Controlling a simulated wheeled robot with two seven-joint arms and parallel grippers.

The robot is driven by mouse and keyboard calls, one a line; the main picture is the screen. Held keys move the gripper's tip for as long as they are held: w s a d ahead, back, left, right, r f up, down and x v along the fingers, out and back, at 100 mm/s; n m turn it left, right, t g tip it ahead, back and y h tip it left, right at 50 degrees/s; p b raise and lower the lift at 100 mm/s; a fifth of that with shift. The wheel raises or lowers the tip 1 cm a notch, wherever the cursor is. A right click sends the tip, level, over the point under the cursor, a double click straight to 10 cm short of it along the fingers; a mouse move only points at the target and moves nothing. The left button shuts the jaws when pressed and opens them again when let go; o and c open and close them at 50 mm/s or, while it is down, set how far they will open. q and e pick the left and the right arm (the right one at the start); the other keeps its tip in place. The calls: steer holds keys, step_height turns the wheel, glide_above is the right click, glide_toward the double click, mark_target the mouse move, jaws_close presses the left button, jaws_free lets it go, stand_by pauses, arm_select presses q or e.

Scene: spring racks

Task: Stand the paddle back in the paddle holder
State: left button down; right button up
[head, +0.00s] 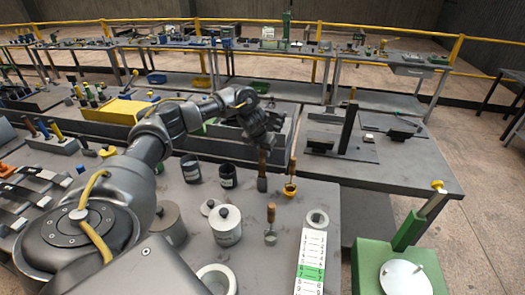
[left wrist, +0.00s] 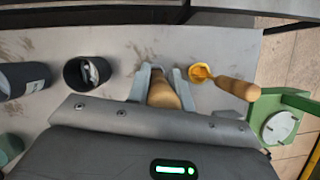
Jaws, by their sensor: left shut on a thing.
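My left gripper (head: 264,146) is shut on the wooden handle of a tool that I take for the paddle (head: 262,168). The paddle hangs upright, handle up and dark grey end down, over the near table. Whether its lower end touches the table I cannot tell. In the left wrist view the handle (left wrist: 163,92) sits between the two grey fingers (left wrist: 160,84), and its lower end is hidden. Which thing is the paddle holder is unclear; two dark open cups (head: 190,168) (head: 227,176) stand left of the paddle. My right gripper is out of view.
A yellow cup (head: 290,190) with a wooden-handled tool stands close right of the paddle. Another wooden-handled tool (head: 271,214), a lidded grey pot (head: 226,226) and a white numbered strip (head: 311,258) are nearer. A green machine (head: 400,262) stands at right.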

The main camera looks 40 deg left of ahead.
mark_target(263, 158)
arm_select(q)
steer(key=shift+f+b, duration=1.15)
steer(key=shift+f, duration=0.65)
steer(key=c, duration=0.7)
jaws_free()
steer(key=shift+r+p, duration=2.95)
steer(key=shift+r, duration=0.6)
